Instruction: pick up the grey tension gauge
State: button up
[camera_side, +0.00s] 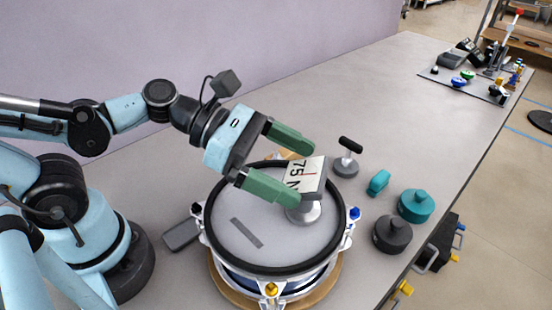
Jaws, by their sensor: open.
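The grey tension gauge (318,188) stands on the round mesh pad, near the pad's right side. It has a tilted head with a pale face reading "75 N" and a round light base. My gripper (305,176) is open, with its two green fingers pointing right toward the gauge. One finger lies beyond the head and the other passes in front of its near side, hiding part of the gauge. I cannot tell whether either finger touches it.
The drum-like pad (225,222) has a black rim with coloured clamp knobs. A black-handled tool (347,163), a small teal piece (378,182), a teal knob (416,206) and a dark knob (392,235) stand to the right. A grey block (181,235) lies left.

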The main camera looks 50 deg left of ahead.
dwell(0.4)
jog(key=shift+r, duration=2.4)
jog(key=shift+w+a, duration=0.1)
jog(key=shift+a, duration=0.2)
jog(key=s+a+m+g+h, duration=0.1)
jog(key=s+a+m+g, duration=0.15)
jog(key=a, duration=0.45)
send_near(302, 210)
jog(key=shift+m+g, duration=0.25)
jog(key=shift+g, duration=0.3)
jog(key=shift+w+d+f, duration=0.3)
jog(key=shift+w+d, duration=0.35)
jog(key=shift+d, duration=0.7)
jog(key=shift+w+d+f, duration=0.25)
jog(key=shift+w+d, duration=0.35)
jog(key=shift+d, duration=0.75)
jog(key=shift+w+d+f, duration=0.3)
jog(key=shift+w+d, duration=0.35)
jog(key=shift+d, duration=0.7)
jog(key=shift+c, duration=0.5)
